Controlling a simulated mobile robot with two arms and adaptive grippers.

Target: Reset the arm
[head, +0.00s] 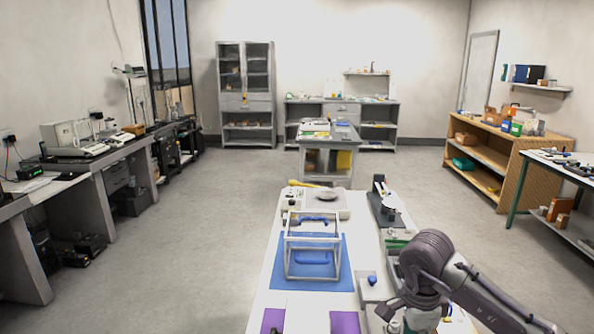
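My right arm (480,291) comes in from the lower right and bends over the right side of the white table (262,300). Its wrist end points down near the bottom edge of the head view. The fingers of my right gripper cannot be made out clearly there, so its opening and any contact are hidden. My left arm and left gripper are not in view.
On the table, an open white frame (286,250) stands on a blue mat (345,282). A scale (335,203) is behind it, and a dark stand (381,205) is to the right. Purple pads (344,322) lie in front. Open floor (205,255) lies left.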

